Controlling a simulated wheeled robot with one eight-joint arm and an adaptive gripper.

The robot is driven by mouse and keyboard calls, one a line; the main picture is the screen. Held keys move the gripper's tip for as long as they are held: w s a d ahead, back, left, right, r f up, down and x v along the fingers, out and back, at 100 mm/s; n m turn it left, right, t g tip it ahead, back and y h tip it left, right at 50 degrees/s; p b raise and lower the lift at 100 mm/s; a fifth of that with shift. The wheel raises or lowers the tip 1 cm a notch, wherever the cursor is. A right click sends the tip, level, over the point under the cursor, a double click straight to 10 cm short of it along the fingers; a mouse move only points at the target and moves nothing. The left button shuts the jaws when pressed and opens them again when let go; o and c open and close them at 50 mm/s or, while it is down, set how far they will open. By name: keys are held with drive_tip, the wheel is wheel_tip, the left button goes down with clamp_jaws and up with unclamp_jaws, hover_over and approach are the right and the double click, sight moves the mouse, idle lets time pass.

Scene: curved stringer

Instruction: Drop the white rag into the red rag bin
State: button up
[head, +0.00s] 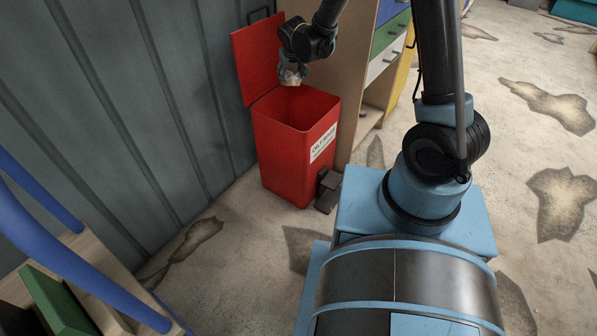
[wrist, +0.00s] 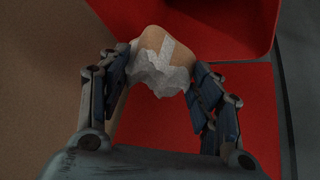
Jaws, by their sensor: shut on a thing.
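The red rag bin (head: 289,145) stands against the grey wall with its lid (head: 258,62) swung up and open. A white label is on its front. My gripper (head: 292,77) is above the bin's opening, near the raised lid. Red bin surfaces (wrist: 235,22) show around and below the rag. The bin's floor is hidden in the head view.
A wooden cabinet (head: 349,75) with coloured drawers stands right beside the bin. A dark pedal (head: 327,190) sits at the bin's front foot. A blue-framed rack (head: 75,245) is at the lower left. The stained concrete floor is clear at right.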

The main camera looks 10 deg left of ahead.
drive_tip(key=shift+s+d+f, duration=0.1)
drive_tip(key=shift+d+f, duration=0.05)
drive_tip(key=shift+f, duration=3.1)
drive_tip(key=o, duration=1.1)
drive_tip(key=shift+v, duration=5.9)
drive_tip(key=shift+d, duration=0.1)
